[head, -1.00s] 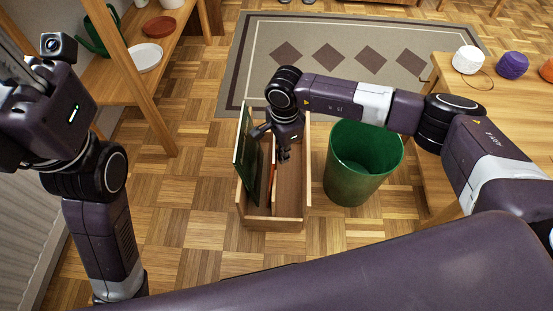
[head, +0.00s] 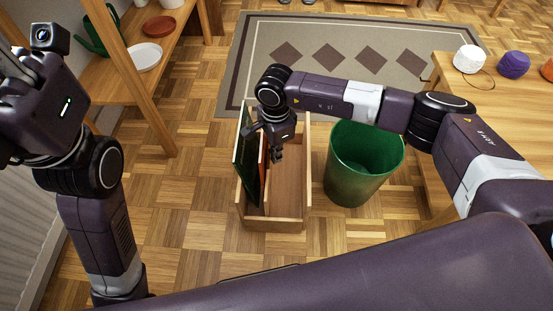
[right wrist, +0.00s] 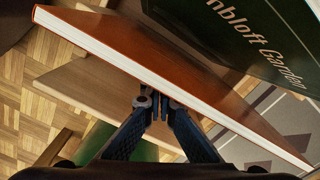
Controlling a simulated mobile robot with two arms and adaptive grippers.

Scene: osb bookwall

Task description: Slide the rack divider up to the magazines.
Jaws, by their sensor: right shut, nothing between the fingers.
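The open wooden rack (head: 287,224) stands on the floor in the middle of the head view. A dark green magazine (head: 243,150) and an orange one (head: 262,160) stand tilted along its left side. In the right wrist view the orange one (right wrist: 130,40) shows a pale page edge, with the green one (right wrist: 255,40) behind it. I cannot clearly tell the divider from the rack's other wooden panels. My right gripper (head: 278,158) is inside the rack, shut and empty; its fingertips (right wrist: 158,100) are close beside the orange magazine, contact unclear.
A green bin (head: 365,165) stands close to the rack's right side. A table with yarn balls (head: 513,65) is at the right, and a shelf with plates (head: 144,57) at the left. A patterned rug (head: 330,30) lies behind. Floor in front of the rack is clear.

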